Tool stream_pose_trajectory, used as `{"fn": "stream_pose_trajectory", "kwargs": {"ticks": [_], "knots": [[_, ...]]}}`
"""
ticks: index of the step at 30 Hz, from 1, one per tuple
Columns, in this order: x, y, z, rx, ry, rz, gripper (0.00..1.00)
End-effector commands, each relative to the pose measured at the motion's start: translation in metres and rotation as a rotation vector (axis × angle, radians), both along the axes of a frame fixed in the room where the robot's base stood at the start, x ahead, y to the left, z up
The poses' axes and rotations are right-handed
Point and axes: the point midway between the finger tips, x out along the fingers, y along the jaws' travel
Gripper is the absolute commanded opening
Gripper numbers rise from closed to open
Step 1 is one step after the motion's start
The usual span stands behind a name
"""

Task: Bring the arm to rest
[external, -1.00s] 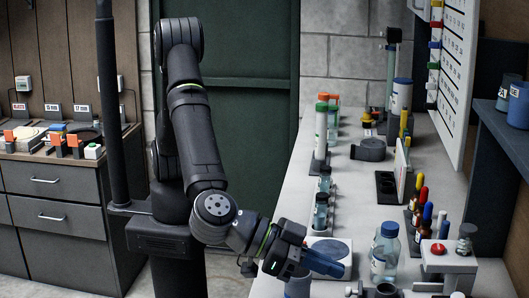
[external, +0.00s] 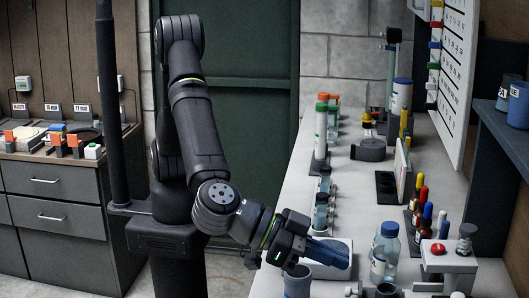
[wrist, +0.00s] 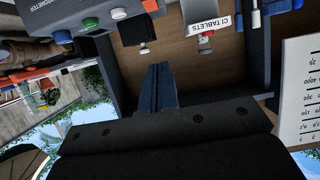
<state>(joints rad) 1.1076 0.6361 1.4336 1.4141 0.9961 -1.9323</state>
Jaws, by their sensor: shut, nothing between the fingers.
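My gripper (external: 335,258) is at the end of my bent arm, low over the near left part of the white counter, pointing right. Its blue fingers are together with nothing between them; they also show closed in the wrist view (wrist: 158,75). A blue cup (external: 297,282) stands just below and left of the fingers. A clear bottle with a blue cap (external: 385,252) stands to the right of the fingertips, apart from them. The flat plate under the fingers is partly hidden.
Several small bottles (external: 321,200) line the counter's left edge. Marker-like droppers (external: 418,212) and a stand with a red button (external: 437,249) are at the right. The middle of the counter has some free room.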

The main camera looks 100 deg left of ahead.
Motion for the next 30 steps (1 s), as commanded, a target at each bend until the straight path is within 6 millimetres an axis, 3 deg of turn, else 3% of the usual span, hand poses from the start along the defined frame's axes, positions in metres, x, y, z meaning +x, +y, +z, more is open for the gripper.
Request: {"fn": "stream_pose_trajectory", "kwargs": {"ticks": [1, 3, 12, 30], "knots": [[-0.009, 0.000, 0.004, -0.003, 0.002, 0.001, 0.00], [0.004, 0.007, 0.005, -0.053, 0.030, 0.066, 0.00], [0.026, 0.028, 0.010, -0.244, 0.144, 0.281, 0.00], [0.053, 0.051, 0.022, -0.613, 0.388, 0.670, 0.00]]}}
